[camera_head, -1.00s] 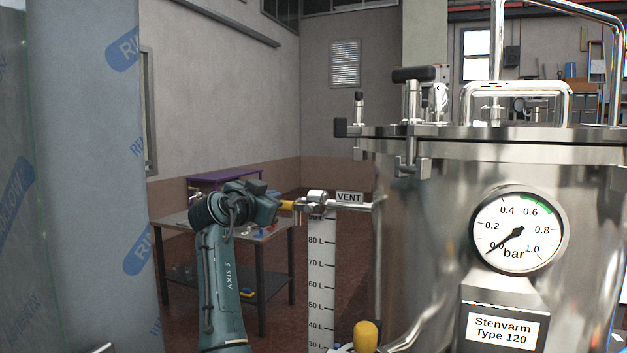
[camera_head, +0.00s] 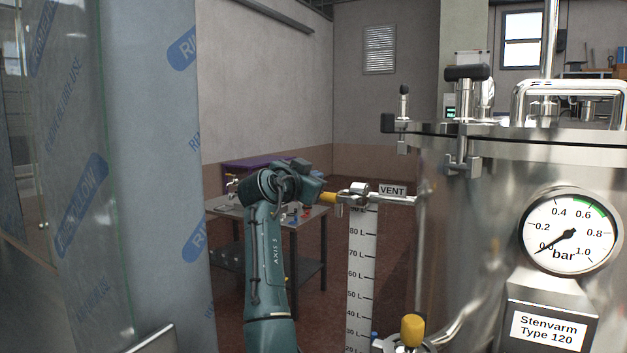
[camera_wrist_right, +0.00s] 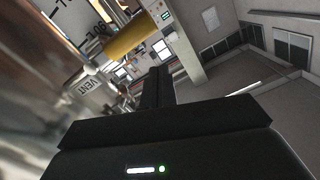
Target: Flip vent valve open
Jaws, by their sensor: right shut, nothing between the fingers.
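The vent valve (camera_head: 360,189) sits on a short pipe at the left of the steel vessel (camera_head: 470,215), beside a VENT label (camera_head: 392,190). Its yellow handle (camera_head: 328,198) points left, roughly in line with the pipe. The handle also shows in the right wrist view (camera_wrist_right: 130,38), above and left of the dark fingers. My right gripper (camera_wrist_right: 157,88) is shut and empty, close to the handle; I cannot tell whether they touch. In the head view my teal wrist (camera_head: 300,182) ends at the handle's left end, and the fingertips are hidden. My left gripper is out of view.
A pressure gauge (camera_head: 570,232) on the vessel reads near 0.0 bar. Another yellow handle (camera_head: 412,330) stands upright low down. A litre scale (camera_head: 362,270) hangs below the valve. A film-wrapped block (camera_head: 150,160) stands at left, and a workbench (camera_head: 310,235) behind my arm.

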